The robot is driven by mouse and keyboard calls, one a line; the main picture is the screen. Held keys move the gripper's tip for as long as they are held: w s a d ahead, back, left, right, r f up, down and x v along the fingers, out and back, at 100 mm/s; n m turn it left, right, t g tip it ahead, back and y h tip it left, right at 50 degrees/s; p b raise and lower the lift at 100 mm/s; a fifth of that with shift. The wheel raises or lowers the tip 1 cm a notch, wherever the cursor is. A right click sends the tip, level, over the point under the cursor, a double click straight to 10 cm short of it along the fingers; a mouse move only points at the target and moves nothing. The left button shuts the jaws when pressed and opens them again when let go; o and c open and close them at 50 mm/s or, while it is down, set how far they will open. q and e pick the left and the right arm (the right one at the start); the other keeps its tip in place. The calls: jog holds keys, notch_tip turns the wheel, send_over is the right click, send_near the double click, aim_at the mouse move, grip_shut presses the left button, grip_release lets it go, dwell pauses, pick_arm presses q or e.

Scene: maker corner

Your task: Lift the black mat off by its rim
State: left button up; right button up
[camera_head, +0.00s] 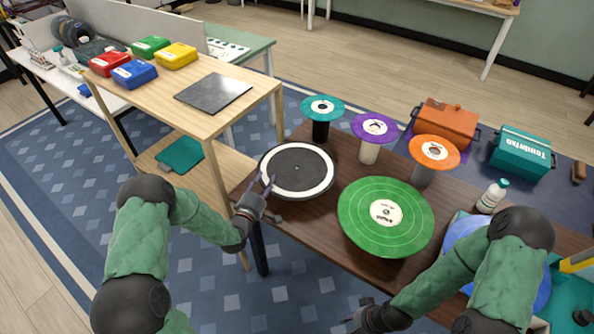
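The black mat (297,160) is a round black disc with a white ring, lying flat at the left end of the dark wooden table. My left gripper (265,181) is at the mat's left rim, fingers pointing up and apart. I cannot tell whether a finger touches the rim or whether the rim lies between the fingers. What is under the mat is hidden. My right gripper (354,311) is low in front of the table, away from the mat, with its fingers apart and nothing seen between them.
A large green disc (361,218) lies right of the mat. Teal (337,107), purple (388,124) and orange (452,154) discs stand on posts behind. A white bottle (491,196) stands further right. A wooden shelf unit (225,118) stands close on the left.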

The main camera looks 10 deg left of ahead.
pick_arm(q)
jog(key=shift+w+d, duration=0.1)
jog(key=shift+w, duration=0.95)
grip_shut()
